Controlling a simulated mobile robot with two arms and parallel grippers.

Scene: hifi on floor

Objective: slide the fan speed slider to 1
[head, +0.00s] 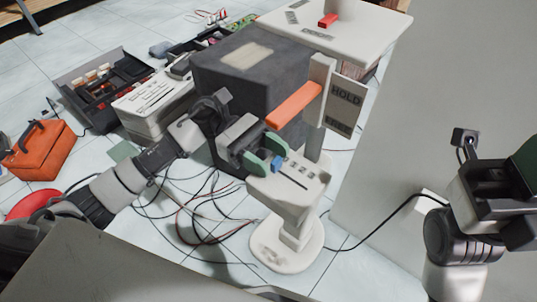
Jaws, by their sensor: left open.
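A white control panel (300,186) on a pedestal carries a slot with a small blue slider knob (277,163) near its left end. Small dark markings run along the slot; I cannot read them clearly. My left gripper (267,156) reaches in from the left and is open. Its green fingertips are right beside the blue knob, seemingly either side of it; contact cannot be told. My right gripper (517,182) is at the right edge, partly cut off, away from the panel; its fingers are unclear.
An orange lever (294,105) and a HOLD sign (346,103) stand just above the panel. A higher white board (372,22) has a red knob (327,20). A dark grey box (215,72) stands behind my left gripper. Cables (200,225) lie on the floor.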

